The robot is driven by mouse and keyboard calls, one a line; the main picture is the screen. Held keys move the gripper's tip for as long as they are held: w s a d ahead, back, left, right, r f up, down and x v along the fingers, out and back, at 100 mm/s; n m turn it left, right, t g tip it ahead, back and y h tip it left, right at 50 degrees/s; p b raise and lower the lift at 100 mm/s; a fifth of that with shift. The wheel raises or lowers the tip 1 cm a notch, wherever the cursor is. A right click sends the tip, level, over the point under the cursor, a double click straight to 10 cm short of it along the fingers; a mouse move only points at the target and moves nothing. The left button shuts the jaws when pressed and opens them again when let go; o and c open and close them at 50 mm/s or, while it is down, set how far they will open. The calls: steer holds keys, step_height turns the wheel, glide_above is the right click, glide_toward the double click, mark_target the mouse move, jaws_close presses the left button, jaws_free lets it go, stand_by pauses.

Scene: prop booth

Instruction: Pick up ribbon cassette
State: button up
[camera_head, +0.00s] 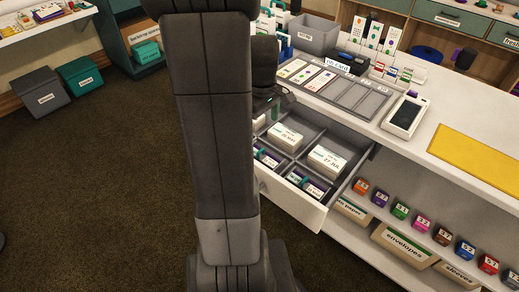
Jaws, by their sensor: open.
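My gripper (272,106) is at the counter's front edge, above the open drawer (313,214). My own arm hides most of it, and I see nothing held in it. I cannot tell for sure which thing is the ribbon cassette. Small dark items with teal and white parts lie in the drawer's front compartments, one group at the right (306,182) and one at the left (267,157), partly behind my arm. White labelled boxes stand in the compartments behind, one marked 27 JUL (327,161) and one to its left (285,137).
The counter holds a card tray (345,96), a grey bin (315,35), a handheld device (405,115) and a yellow mat (480,158). The carpet (100,190) at left is clear.

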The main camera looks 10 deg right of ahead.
mark_target(262, 151)
step_height(262, 151, down, 14)
steer(key=shift+r+b, duration=0.15)
steer(key=shift+b, duration=0.7)
steer(key=c, duration=0.9)
steer(key=shift+o, duration=0.2)
steer(key=shift+r, duration=0.1)
step_height(262, 151, up, 18)
steer(key=p, duration=0.2)
